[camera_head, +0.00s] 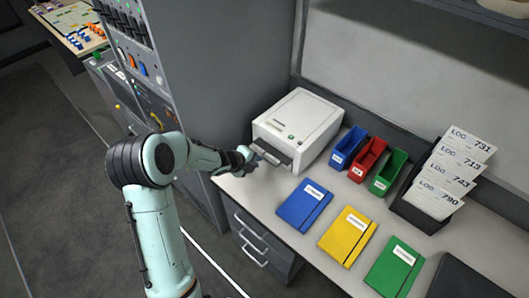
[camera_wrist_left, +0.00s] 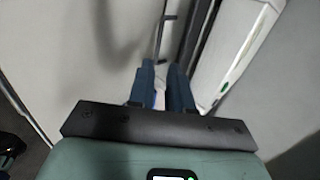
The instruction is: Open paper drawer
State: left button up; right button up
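The white printer (camera_head: 300,125) stands on the desk against the grey cabinet. Its paper drawer, a dark tray front (camera_head: 270,151), is low on the side facing my left arm. My left gripper (camera_head: 250,157) is right at this tray. In the left wrist view, the two blue fingers (camera_wrist_left: 164,82) are a small gap apart, with a thin dark edge (camera_wrist_left: 160,42) at their tips. I cannot tell whether they press on the tray. The printer's white body (camera_wrist_left: 235,45) shows to the right. My right gripper is not in view.
Blue (camera_head: 304,204), yellow (camera_head: 344,234) and green (camera_head: 394,266) folders lie on the desk. Blue, red and green bins (camera_head: 365,158) and a log rack (camera_head: 420,208) stand behind. A tall grey cabinet (camera_head: 225,70) rises left of the printer. Desk drawers (camera_head: 258,245) are below.

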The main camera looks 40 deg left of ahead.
pick_arm(q)
jog(key=shift+w+f+b, duration=0.25)
jog(key=shift+f, duration=0.25)
jog(key=shift+w+f+b, duration=0.2)
jog(key=shift+w+f, duration=0.05)
jog(key=shift+f, duration=0.2)
jog(key=b+x, duration=0.1)
jog(key=x, duration=0.3)
jog(key=shift+w+d, duration=0.1)
jog(key=shift+w, duration=0.05)
jog(key=shift+x, duration=1.15)
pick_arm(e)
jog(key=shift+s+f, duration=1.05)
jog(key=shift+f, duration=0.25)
